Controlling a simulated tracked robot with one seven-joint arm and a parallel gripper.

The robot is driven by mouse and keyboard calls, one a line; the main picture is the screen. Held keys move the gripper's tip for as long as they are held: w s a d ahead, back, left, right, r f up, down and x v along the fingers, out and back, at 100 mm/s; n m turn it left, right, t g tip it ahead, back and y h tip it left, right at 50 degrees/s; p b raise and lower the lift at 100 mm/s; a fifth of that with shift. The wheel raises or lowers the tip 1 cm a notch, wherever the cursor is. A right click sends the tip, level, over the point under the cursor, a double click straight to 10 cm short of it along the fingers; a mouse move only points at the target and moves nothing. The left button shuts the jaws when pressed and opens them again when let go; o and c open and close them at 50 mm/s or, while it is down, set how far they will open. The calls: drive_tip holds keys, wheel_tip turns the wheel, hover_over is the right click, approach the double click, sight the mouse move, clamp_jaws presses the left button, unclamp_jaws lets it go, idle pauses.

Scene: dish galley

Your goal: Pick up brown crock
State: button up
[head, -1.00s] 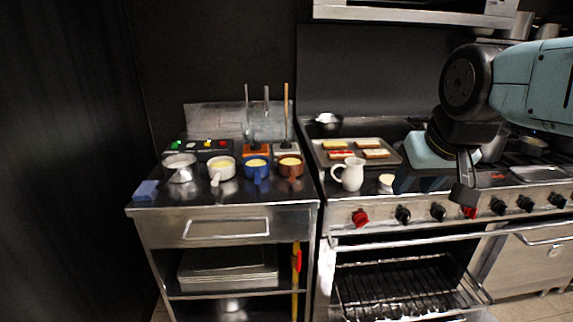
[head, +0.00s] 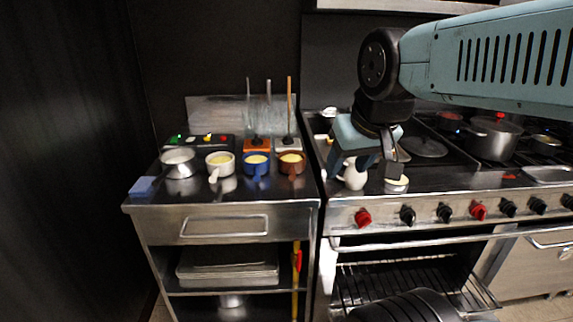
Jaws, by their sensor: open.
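The brown crock (head: 291,164) stands upright on the steel counter at the left, the rightmost in a row of small handled crocks. It has a pale yellow filling on top. My gripper (head: 374,172) hangs over the front of the stove, to the right of the brown crock and apart from it. Its jaws are open, and it covers part of a white pitcher (head: 355,177). I cannot tell from this view how far it is from the pitcher.
Left of the brown crock stand a blue crock (head: 257,166), a white crock (head: 220,165) and a steel bowl (head: 179,165). A blue sponge (head: 143,186) lies at the counter's left corner. Upright utensils stand behind the brown crock. A steel pot (head: 493,138) sits on the stove.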

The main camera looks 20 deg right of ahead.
drive_tip(key=w+f+n+g+h, duration=0.25)
drive_tip(key=w+n, duration=0.45)
drive_tip(key=n, duration=0.4)
drive_tip(key=n+t+h, duration=0.3)
drive_tip(key=n+h, duration=0.4)
drive_tip(key=n, duration=2.1)
approach(292, 169)
drive_tip(key=x, duration=0.6)
drive_tip(key=w+a+x, duration=0.1)
drive_tip(key=x, duration=0.2)
drive_tip(key=shift+w+d+f, duration=0.1)
drive_tip(key=shift+d+f, duration=0.15)
drive_tip(key=shift+f, duration=0.15)
clamp_jaws()
